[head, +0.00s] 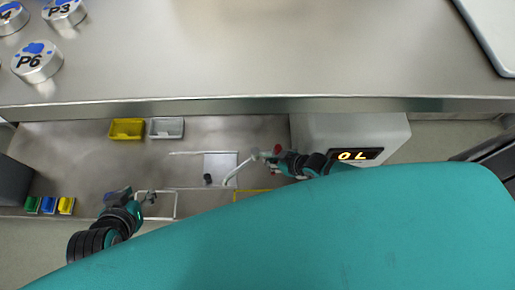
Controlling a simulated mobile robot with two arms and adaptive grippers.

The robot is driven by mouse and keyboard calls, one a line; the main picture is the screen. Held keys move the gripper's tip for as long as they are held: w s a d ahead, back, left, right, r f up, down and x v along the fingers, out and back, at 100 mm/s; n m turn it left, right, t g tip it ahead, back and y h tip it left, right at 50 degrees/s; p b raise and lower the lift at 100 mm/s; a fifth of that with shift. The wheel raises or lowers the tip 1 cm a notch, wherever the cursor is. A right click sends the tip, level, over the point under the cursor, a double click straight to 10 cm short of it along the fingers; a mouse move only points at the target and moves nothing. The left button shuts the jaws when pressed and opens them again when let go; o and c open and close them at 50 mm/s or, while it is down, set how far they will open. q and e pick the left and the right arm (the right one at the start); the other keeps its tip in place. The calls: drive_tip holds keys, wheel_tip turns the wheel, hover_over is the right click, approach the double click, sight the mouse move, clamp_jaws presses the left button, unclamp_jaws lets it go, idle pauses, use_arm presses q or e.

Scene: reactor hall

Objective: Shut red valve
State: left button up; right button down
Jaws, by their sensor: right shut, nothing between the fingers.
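A small red part (277,149), which looks like the red valve's handle, shows beside my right gripper (258,156). Most of the valve is hidden by the gripper and arm, so its position cannot be read. My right gripper is shut with nothing held, just left of the red part; whether they touch cannot be told. A pale curved pipe (236,172) runs down-left from the gripper tip over a light square plate (216,161). My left gripper (148,197) is far to the left, low over the lower surface, near a white rail; its fingers are too small to read.
A yellow bin (127,128) and a grey bin (166,128) stand at the back. Green, blue and yellow small bins (48,205) are at far left. A box with a lit display (356,155) stands right. Metal canisters (37,62) stand on the upper counter (250,60).

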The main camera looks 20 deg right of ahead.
use_arm(q)
drive_tip(key=shift+s+a+f+g, duration=0.15)
drive_tip(key=shift+s+f+g, duration=0.1)
drive_tip(key=shift+s, duration=0.2)
drive_tip(key=shift+s+a+f+g, duration=0.15)
drive_tip(key=shift+s+g, duration=0.15)
drive_tip(key=shift+s, duration=0.2)
drive_tip(key=shift+s+a+f+g, duration=0.15)
drive_tip(key=shift+s+f+g, duration=0.1)
drive_tip(key=shift+s, duration=0.2)
use_arm(e)
drive_tip(key=shift+s+d, duration=0.5)
drive_tip(key=shift+d, duration=0.1)
use_arm(q)
drive_tip(key=shift+r+p, duration=0.1)
drive_tip(key=shift+p, duration=0.2)
